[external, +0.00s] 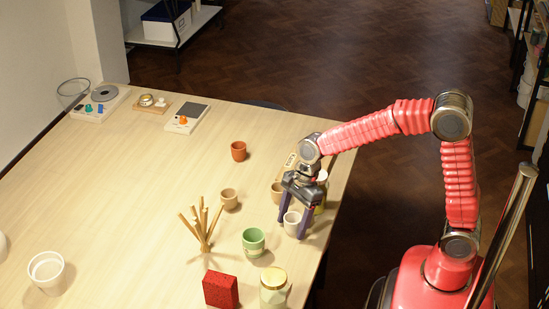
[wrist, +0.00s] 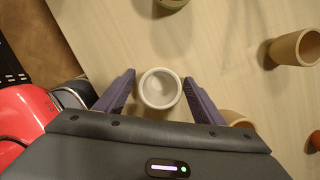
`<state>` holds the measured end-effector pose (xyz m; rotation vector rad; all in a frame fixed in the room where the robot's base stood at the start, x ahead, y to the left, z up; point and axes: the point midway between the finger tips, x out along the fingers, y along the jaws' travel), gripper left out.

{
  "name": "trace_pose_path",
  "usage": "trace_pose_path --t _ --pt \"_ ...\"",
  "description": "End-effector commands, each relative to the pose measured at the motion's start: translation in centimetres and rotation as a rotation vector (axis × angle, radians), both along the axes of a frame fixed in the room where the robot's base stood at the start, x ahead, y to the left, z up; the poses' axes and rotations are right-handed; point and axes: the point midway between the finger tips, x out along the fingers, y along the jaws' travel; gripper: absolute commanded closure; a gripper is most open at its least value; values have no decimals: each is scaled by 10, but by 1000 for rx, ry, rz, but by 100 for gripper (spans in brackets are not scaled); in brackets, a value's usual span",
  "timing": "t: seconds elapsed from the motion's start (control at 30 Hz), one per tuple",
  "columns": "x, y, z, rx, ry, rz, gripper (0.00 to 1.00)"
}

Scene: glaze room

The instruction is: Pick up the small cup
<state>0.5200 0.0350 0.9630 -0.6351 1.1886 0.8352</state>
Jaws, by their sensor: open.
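A small white cup (external: 291,223) stands upright near the table's right edge. In the wrist view the cup (wrist: 160,89) shows from above, its round mouth open and empty. My gripper (external: 292,226) is open and points down at it. In the wrist view the fingers of my gripper (wrist: 160,96) stand on either side of the cup, with a narrow gap at each side. I cannot tell exactly how low the fingertips are along the cup's wall.
A tan cup (external: 277,193) stands close behind my gripper. Also near are a green cup (external: 253,243), another tan cup (external: 229,200), a wooden peg stand (external: 204,228), a red block (external: 221,289) and a lidded jar (external: 274,288). The table's left middle is clear.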

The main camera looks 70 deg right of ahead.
Motion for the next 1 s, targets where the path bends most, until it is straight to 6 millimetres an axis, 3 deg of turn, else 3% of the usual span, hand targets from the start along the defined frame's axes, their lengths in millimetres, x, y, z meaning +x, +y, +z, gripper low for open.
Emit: trace_pose_path --t 0.43,1.0 --pt "0 0 1 0 0 0 38" --pt "0 0 1 0 0 0 78"
